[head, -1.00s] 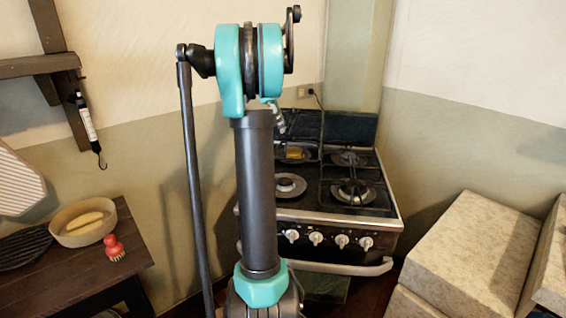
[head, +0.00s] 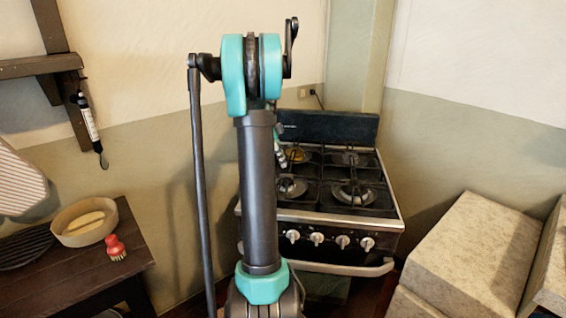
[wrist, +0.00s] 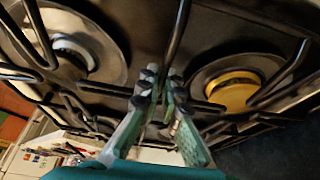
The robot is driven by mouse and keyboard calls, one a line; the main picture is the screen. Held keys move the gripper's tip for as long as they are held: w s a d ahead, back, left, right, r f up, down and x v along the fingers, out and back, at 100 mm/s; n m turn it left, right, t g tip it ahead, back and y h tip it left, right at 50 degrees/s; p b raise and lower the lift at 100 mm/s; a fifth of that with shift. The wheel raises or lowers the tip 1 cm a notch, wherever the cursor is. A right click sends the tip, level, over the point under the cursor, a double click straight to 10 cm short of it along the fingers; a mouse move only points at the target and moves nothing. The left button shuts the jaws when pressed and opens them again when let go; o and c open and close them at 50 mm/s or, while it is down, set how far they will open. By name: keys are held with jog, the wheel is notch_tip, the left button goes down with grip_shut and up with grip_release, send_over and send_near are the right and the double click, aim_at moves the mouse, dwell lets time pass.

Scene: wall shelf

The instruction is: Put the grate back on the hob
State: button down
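The hob (head: 319,216) is on the stove at the middle right of the head view. The black left grate (head: 305,172) lies about flat over the left burners, beside the right grate (head: 352,172). My arm hides part of its left side. My gripper (head: 281,158) shows partly behind my arm, low over the left grate. In the wrist view my gripper (wrist: 160,80) has its fingertips close together around a dark bar of the grate (wrist: 179,32). Burners show on both sides of this bar. Whether the grate's feet are fully seated is too small to tell.
A wooden table (head: 95,268) at the left holds a bowl (head: 70,237), a red brush (head: 115,246) and a black ribbed item (head: 22,250). Pale stone-like blocks (head: 470,250) stand right of the stove. Knobs (head: 317,239) and an oven handle line its front.

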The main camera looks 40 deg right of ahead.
jog(key=shift+f, duration=0.25)
jog(key=c, duration=1.7)
grip_release()
